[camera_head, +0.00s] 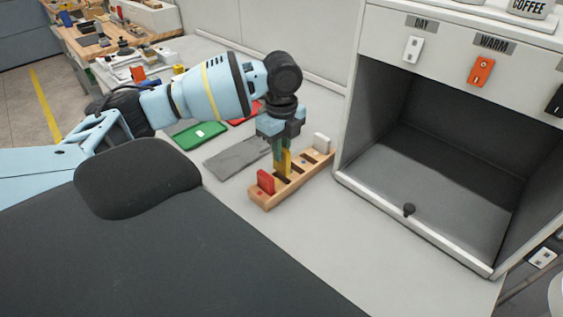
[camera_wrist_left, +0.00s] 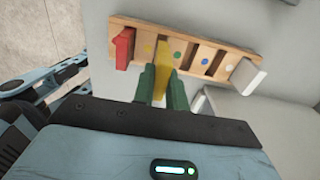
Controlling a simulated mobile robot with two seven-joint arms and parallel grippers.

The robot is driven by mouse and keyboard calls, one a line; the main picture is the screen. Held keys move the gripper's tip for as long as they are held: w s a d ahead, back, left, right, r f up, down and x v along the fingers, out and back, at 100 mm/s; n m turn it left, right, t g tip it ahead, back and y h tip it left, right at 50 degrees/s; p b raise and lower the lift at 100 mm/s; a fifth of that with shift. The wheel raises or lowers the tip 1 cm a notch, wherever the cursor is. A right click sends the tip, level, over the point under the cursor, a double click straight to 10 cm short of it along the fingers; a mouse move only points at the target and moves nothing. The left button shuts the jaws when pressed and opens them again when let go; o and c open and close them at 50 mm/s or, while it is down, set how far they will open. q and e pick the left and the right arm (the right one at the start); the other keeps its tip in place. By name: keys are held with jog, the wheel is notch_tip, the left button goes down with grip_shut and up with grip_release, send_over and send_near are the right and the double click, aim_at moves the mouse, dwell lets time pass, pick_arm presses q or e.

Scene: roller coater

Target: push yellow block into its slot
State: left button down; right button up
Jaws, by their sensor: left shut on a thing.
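A wooden rack (camera_head: 300,180) with several slots lies on the light tabletop. A red block (camera_head: 265,181) stands in its near-left end slot, and a white block (camera_head: 321,142) stands at the far-right end. The red block (camera_wrist_left: 122,48) and white block (camera_wrist_left: 246,76) also show in the left wrist view. My left gripper (camera_head: 281,160) points down over the rack, its green fingers shut on a yellow block (camera_wrist_left: 163,68). My right gripper is not in view.
A grey flat plate (camera_head: 237,157) and a green tray (camera_head: 199,134) lie left of the rack. A large open cabinet (camera_head: 430,165) with a dark interior stands close on the right. The tabletop in front of the rack is clear.

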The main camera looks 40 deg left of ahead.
aim_at(282, 164)
pick_arm(q)
jog(key=shift+f, duration=2.45)
jog(key=shift+f, duration=0.15)
jog(key=c, duration=1.4)
grip_release()
notch_tip(282, 164, up, 12)
jog(key=shift+r, duration=0.15)
